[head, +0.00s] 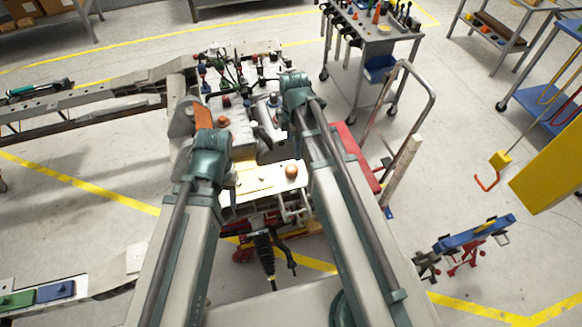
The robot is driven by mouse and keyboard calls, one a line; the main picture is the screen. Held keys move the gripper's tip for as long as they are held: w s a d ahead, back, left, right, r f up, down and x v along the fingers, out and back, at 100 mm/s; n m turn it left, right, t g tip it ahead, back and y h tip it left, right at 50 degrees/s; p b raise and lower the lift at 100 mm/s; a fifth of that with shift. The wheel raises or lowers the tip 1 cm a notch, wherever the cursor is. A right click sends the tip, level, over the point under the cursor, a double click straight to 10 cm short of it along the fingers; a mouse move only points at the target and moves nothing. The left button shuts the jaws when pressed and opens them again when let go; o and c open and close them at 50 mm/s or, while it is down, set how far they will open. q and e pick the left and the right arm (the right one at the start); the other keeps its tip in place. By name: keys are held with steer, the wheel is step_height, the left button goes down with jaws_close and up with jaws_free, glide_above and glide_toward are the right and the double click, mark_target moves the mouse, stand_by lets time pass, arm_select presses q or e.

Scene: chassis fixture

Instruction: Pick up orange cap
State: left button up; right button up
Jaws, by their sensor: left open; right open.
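A small round orange cap (223,121) shows on the chassis fixture (240,110), among dark fittings and just right of an orange-brown block (203,117). A rounder copper-orange knob (291,170) sits on the pale, brightly lit plate nearer to me; I cannot tell for sure which of the two is the cap. My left gripper (232,172) is low over the near side of the fixture, partly hidden by its own arm. My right gripper (272,142) is over the middle of the fixture. Both are open, and I see nothing held. The fingertips are small and hard to make out.
A long grey rail (100,95) runs left from the fixture. A grey tool cart (372,45) stands behind on the right. A red cart (355,155) with a bent handle stands right of my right arm. A yellow post (548,165) is at the right edge.

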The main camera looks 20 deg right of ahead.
mark_target(293, 168)
step_height(293, 168, down, 8)
steer(key=b, duration=0.8)
steer(key=shift+f, duration=0.2)
steer(key=f+b, duration=0.5)
steer(key=shift+w+f, duration=0.2)
steer(key=shift+w, duration=0.05)
steer(key=shift+r, duration=0.1)
jaws_close()
